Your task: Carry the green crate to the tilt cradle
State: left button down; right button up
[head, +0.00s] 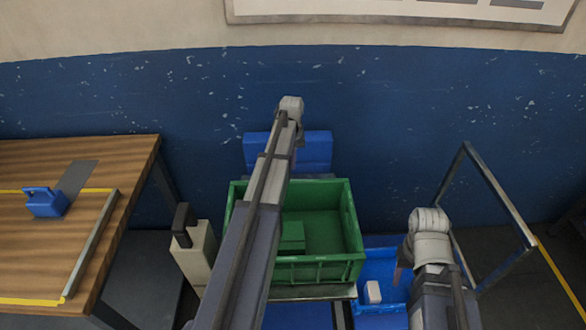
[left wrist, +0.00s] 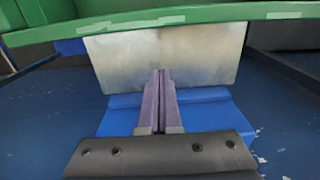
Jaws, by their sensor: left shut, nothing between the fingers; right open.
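The green crate (head: 352,222) stands upright in the middle of the head view, with a green block (head: 292,236) inside. My left arm crosses in front of its left part. My left gripper (head: 299,138) is at the crate's far side, its fingers mostly hidden in the head view. In the left wrist view the left fingers (left wrist: 161,75) are shut and empty, in front of a metal plate (left wrist: 205,55) below the green crate edge (left wrist: 200,14). My right gripper (head: 400,274) is open, right of the crate. I cannot tell which part is the tilt cradle.
A blue panel (head: 315,150) is behind the crate. A blue tray (head: 400,292) with a white block (head: 373,291) lies low at right. A wooden table (head: 110,165) and a metal frame (head: 500,205) flank the area.

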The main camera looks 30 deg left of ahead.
aim_at(294, 223)
pick_arm(q)
jog(key=s+f+b, duration=0.1)
jog(key=f+b, duration=0.1)
jog(key=f, duration=0.1)
jog(key=s+d+f+b, duration=0.1)
jog(key=f+b, duration=0.2)
jog(key=s+d+f+b, duration=0.1)
jog(key=f+b, duration=0.2)
jog(key=shift+s, duration=0.25)
jog(key=s+d, duration=0.1)
jog(key=s, duration=0.2)
jog(key=s+d, duration=0.4)
jog(key=s, duration=0.1)
jog(key=shift+s+d, duration=0.15)
jog(key=shift+s, duration=0.2)
jog(key=shift+s+d, duration=0.65)
jog(key=shift+s, duration=0.35)
jog(key=shift+s+d+r, duration=0.15)
jog(key=shift+s, duration=0.05)
jog(key=shift+w+a+f, duration=0.2)
jog(key=shift+w+f, duration=0.05)
jog(key=shift+w, duration=0.1)
jog(key=shift+r, duration=0.1)
